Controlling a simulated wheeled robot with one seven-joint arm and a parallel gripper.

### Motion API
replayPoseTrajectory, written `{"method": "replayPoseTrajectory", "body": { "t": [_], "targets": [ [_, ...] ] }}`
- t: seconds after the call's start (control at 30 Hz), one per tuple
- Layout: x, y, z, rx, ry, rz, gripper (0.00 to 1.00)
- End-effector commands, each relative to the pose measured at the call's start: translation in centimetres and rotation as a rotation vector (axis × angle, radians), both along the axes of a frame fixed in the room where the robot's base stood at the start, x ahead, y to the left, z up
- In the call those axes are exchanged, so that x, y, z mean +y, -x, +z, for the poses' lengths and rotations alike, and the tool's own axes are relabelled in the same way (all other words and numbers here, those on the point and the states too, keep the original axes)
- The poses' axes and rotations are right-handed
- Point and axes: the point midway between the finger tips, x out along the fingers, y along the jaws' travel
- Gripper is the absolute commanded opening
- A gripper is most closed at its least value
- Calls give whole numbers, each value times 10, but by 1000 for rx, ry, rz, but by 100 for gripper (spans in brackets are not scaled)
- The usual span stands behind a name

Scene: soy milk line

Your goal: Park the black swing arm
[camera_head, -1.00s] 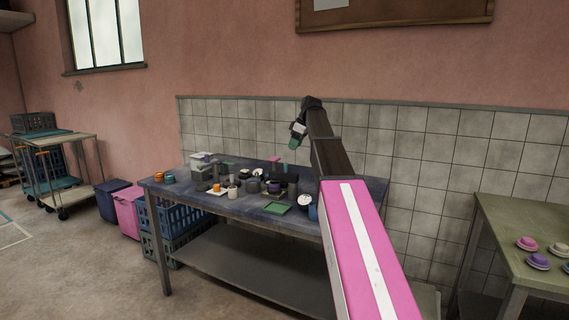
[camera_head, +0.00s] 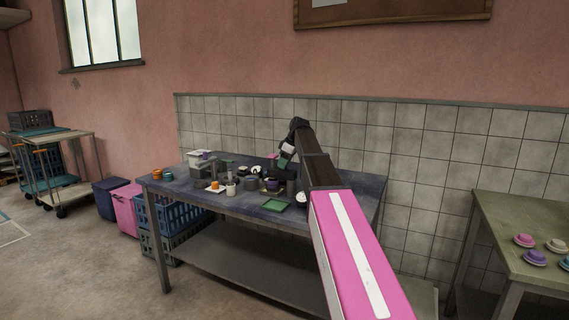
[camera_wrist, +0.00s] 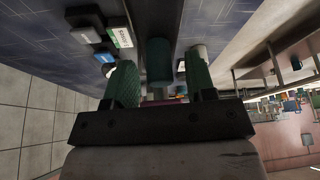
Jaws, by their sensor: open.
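My gripper (camera_head: 286,156) is over the back of the blue-topped work table (camera_head: 240,204), among the crowded items there. In the wrist view my gripper (camera_wrist: 160,82) is open, with a green pad on each finger. A dark teal-grey cylinder (camera_wrist: 158,60) shows between and beyond the fingers; I cannot tell whether it touches them. A long dark bar (camera_wrist: 152,18) runs behind that cylinder. I cannot tell for certain which dark part is the black swing arm. In the head view my own arm and gripper hide part of the table's back right.
Small dark blocks with a green label (camera_wrist: 122,37) and a white label (camera_wrist: 85,35) sit beside the fingers. A green tray (camera_head: 276,205) and several cups and pots crowd the table. Another table (camera_head: 515,225) with coloured lidded items stands right. The tiled wall (camera_head: 430,150) is close behind.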

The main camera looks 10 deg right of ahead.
Motion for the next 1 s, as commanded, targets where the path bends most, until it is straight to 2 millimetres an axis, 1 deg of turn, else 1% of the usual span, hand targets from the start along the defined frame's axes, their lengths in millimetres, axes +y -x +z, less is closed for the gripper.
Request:
{"method": "replayPoseTrajectory", "body": {
  "t": [0.1, 0.13, 0.17, 0.2, 0.27, 0.3, 0.5, 0.67, 0.87, 1.0],
  "targets": [
    [0, 0, 0, 0, 0, 0, 50],
    [0, 0, 0, 0, 0, 0, 47],
    [0, 0, 0, 0, 0, 0, 37],
    [0, 0, 0, 0, 0, 0, 24],
    [0, 0, 0, 0, 0, 0, 5],
    [0, 0, 0, 0, 0, 0, 0],
    [0, 0, 0, 0, 0, -5, 0],
    [-1, -1, 0, 1, 1, -42, 0],
    [-3, -3, 0, 1, 0, -152, 0],
    [-6, -6, 0, 0, 1, -271, 0]
  ]
}}
